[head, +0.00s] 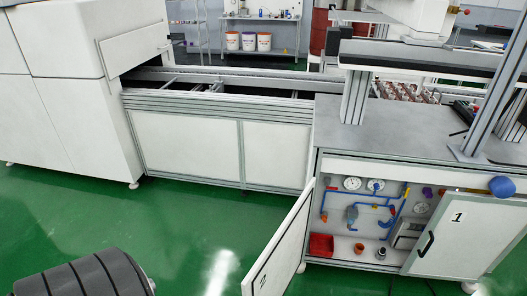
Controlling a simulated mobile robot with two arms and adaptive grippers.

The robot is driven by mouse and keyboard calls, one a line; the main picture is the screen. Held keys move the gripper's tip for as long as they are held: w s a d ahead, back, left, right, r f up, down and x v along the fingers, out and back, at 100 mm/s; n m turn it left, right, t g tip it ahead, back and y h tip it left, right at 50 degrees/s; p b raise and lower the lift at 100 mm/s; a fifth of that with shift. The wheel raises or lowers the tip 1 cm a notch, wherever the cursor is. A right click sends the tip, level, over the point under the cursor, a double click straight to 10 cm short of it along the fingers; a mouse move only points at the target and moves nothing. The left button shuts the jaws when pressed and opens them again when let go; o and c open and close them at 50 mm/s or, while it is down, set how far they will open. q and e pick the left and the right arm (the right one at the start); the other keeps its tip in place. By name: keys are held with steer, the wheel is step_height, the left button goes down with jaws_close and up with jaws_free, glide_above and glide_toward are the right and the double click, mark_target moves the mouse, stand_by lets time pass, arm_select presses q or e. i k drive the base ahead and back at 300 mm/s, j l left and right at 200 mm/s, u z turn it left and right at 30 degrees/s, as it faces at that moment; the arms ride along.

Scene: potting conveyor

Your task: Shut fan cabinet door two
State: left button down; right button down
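The fan cabinet (316,160) stands at the right of the head view with its front partly uncovered. Its left door (281,246) is swung wide open toward me, hinged at the cabinet's left edge. A small dark mark near that door's lower outer corner looks like a number but is too slanted to read surely. The other door (462,237), marked 1 and with a black handle (426,244), covers the right part of the opening and appears slightly ajar. Neither of my grippers shows in this view.
A blue ball (502,187) is at the cabinet's right. Green floor (190,230) is clear left of the open door.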

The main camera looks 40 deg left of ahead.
mark_target(272, 274)
steer(key=j+z, duration=0.1)
steer(key=j, duration=0.45)
steer(key=k+j+z, duration=0.15)
steer(key=j, duration=0.4)
steer(key=k+j+z, duration=0.1)
steer(key=j, duration=0.45)
steer(key=i+j, duration=0.1)
steer(key=j, duration=0.4)
steer(key=i+j, duration=0.1)
steer(key=j, duration=0.35)
steer(key=i+z, duration=0.05)
